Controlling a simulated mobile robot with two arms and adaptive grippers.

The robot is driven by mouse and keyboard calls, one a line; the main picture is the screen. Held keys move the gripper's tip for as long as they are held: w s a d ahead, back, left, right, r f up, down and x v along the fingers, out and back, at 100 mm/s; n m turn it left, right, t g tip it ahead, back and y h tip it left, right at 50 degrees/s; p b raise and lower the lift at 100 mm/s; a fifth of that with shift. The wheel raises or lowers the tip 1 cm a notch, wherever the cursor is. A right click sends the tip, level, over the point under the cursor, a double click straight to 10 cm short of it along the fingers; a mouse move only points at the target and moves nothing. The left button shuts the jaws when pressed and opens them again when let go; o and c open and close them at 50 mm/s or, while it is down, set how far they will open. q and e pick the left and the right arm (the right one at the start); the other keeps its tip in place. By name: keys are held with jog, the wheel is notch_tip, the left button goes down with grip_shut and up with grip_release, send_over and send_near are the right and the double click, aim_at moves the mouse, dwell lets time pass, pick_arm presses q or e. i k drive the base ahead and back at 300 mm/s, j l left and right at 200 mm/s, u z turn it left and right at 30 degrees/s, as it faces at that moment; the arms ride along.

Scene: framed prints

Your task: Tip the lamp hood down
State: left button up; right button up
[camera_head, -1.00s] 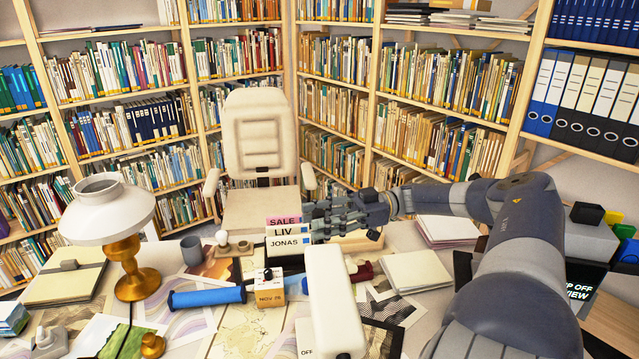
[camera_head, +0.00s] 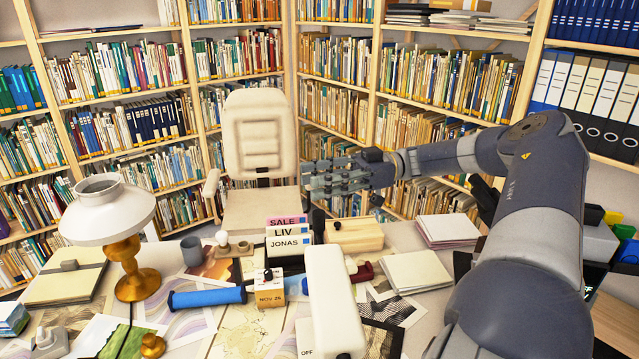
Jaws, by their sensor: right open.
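A table lamp with a white hood (camera_head: 107,212) and a brass stem and base (camera_head: 136,270) stands upright at the left of the desk. A white, rounded, elongated block (camera_head: 334,300) rises in the front middle, near a label reading OFF. I cannot tell whether it is also a lamp hood. My right gripper (camera_head: 306,180) is open and empty, pointing left above the far side of the desk. It is well to the right of the brass lamp and beyond the white block, touching neither. My left gripper is out of view.
Stacked signs reading SALE, LIV and JONAS (camera_head: 287,240) stand below my right gripper. A wooden box (camera_head: 354,235), a blue roll (camera_head: 206,298) and a date block (camera_head: 269,290) crowd the desk. A cream chair (camera_head: 261,150) and bookshelves stand behind.

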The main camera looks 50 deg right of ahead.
aim_at(338, 333)
jog(key=k+j, duration=0.2)
jog(key=j, duration=0.2)
jog(key=k+j, duration=0.45)
jog(key=j, duration=0.3)
jog(key=k+j, duration=0.2)
jog(key=j, duration=0.15)
jog(key=k+j, duration=0.25)
jog(key=j, duration=0.15)
jog(key=k+j, duration=0.2)
jog(key=j, duration=0.15)
